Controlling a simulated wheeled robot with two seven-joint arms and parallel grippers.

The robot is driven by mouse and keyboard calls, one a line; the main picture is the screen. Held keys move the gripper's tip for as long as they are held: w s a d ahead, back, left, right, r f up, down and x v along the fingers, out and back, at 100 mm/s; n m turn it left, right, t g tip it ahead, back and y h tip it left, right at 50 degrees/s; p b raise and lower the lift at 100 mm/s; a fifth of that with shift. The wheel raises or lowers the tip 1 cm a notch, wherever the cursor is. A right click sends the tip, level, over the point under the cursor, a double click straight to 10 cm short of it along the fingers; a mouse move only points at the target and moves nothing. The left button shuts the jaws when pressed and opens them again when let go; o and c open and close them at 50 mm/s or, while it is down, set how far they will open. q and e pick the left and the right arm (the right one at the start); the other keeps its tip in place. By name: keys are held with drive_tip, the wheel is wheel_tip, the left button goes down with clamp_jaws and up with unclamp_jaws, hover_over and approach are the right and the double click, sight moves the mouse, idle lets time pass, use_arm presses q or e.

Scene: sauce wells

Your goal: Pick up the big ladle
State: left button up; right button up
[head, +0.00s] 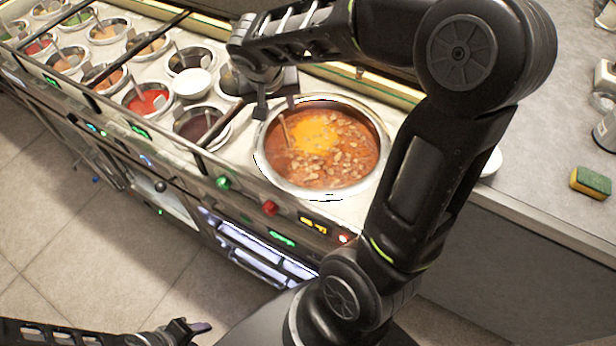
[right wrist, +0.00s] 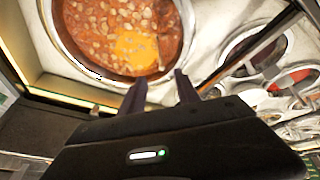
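The big ladle (head: 284,129) stands in a large round pot (head: 262,163) of red-brown stew with a yellow patch. Only a short, thin part of its handle shows above the stew, leaning at the pot's left side; its bowl is hidden. My right gripper (head: 276,106) is over the pot's upper left rim, close to the handle. In the right wrist view its two fingers (right wrist: 160,92) are apart with nothing clearly between them, and the pot (right wrist: 62,45) lies beyond them. My left gripper (head: 195,328) is low at the bottom left, far from the pot; its opening is unclear.
Several smaller sauce wells with utensils, one with red sauce (head: 148,98), line the counter to the left. A dark rail (head: 228,126) crosses near the pot's left side. A yellow-green sponge (head: 591,182) lies on the grey worktop at right. Open floor lies at lower left.

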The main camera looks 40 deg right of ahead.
sight(282, 121)
wheel_tip(282, 121, down, 2)
drive_tip(key=shift+f+b, duration=0.25)
drive_tip(key=shift+b, duration=0.4)
drive_tip(key=shift+x, duration=1.3)
drive_tip(key=shift+p+x, duration=0.6)
drive_tip(key=shift+x, duration=2.05)
